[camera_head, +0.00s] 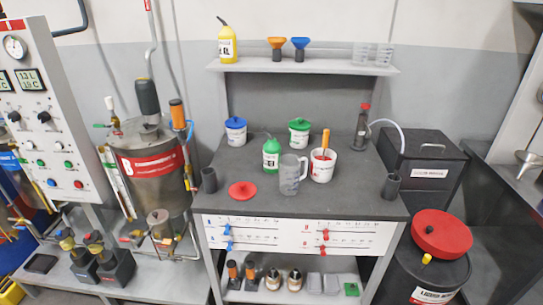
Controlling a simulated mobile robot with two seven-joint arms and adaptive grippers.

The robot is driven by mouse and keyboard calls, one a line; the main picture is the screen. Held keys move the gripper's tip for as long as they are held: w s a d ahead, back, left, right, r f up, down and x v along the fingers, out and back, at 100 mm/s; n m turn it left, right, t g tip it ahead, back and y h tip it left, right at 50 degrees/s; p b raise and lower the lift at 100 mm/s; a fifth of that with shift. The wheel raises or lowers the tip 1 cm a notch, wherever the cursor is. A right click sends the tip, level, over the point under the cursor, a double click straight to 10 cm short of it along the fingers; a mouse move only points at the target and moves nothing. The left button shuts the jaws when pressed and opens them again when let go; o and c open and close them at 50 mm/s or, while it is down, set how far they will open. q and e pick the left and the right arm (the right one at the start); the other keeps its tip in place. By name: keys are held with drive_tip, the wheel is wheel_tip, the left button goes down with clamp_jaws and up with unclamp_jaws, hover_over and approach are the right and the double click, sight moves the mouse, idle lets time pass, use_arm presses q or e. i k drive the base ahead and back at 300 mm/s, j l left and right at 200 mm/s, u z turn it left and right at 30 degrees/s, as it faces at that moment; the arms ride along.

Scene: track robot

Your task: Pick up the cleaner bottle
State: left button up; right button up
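Two bottles could be the cleaner bottle; their labels are too small to read. A green bottle (271,155) with a white label and a dark nozzle stands upright on the dark worktop, just left of a clear jug. A yellow bottle (227,46) with a white label and a dark angled spout stands upright at the left end of the upper shelf. I cannot tell from the labels which one is the cleaner. Neither of my grippers shows in the head view, and nothing touches either bottle.
Around the green bottle on the worktop (340,207) are the clear jug (292,175), a red lid (242,190), a white tub (323,166) with red contents, and blue-lidded (236,131) and green-lidded (299,132) tubs. Dark cylinders stand near both side edges. The upper shelf (330,66) overhangs the back.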

sight(272, 148)
drive_tip(key=i+j+z, duration=0.55)
drive_tip(key=i+j, duration=0.2)
drive_tip(key=j, duration=0.05)
